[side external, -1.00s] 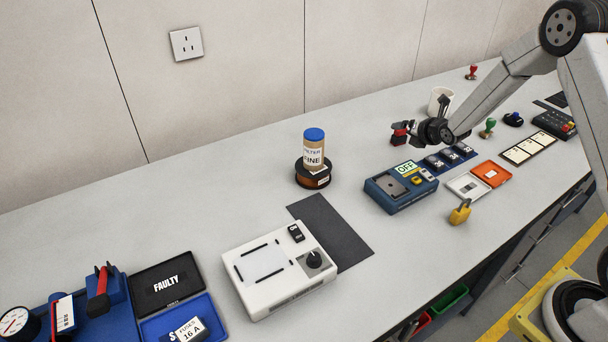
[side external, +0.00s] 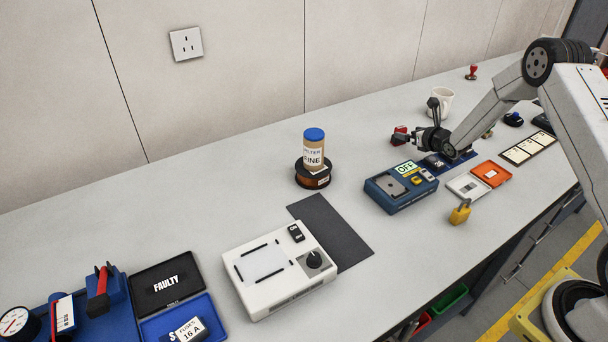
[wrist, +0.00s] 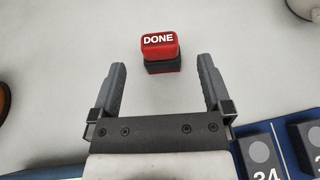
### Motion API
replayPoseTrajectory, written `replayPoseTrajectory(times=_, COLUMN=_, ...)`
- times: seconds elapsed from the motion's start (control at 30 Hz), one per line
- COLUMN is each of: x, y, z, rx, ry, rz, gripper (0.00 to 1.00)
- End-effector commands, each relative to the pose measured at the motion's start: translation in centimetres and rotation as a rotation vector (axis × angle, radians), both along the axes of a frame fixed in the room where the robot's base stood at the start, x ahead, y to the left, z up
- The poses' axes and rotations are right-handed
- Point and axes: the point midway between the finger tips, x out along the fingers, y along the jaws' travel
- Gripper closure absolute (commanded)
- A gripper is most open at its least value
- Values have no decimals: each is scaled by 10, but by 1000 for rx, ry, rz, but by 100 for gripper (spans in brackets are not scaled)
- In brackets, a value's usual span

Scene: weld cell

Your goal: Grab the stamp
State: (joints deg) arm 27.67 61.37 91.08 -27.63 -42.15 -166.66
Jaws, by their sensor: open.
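A red stamp block marked DONE (wrist: 160,42), with a black lower part, stands upright on the bench. In the wrist view it is just ahead of my gripper (wrist: 162,72), about centred between the two fingers. My gripper is open and empty, and I see no contact with the block. In the side view the red block (side external: 401,129) is small and partly hidden by my gripper (side external: 408,140), which is low over the bench beside it. A red-handled hand stamp (side external: 471,72) stands farther back along the bench.
A white mug (side external: 441,101) stands behind my gripper. A blue strip with dark numbered blocks (wrist: 262,156) lies close to the gripper's right. The blue OFF device (side external: 400,189) and a yellow padlock (side external: 460,212) are nearer.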

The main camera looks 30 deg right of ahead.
Motion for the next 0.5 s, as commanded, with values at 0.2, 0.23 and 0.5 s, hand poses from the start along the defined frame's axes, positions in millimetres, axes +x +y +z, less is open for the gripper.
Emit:
replayPoseTrajectory(times=0.2, x=13, y=-1, z=-6, rx=0, ry=1, rz=0, gripper=0)
replayPoseTrajectory(times=0.23, x=14, y=-1, z=-6, rx=1, ry=1, rz=0, gripper=0)
replayPoseTrajectory(times=0.5, x=17, y=-2, z=-7, rx=1, ry=0, rz=0, gripper=0)
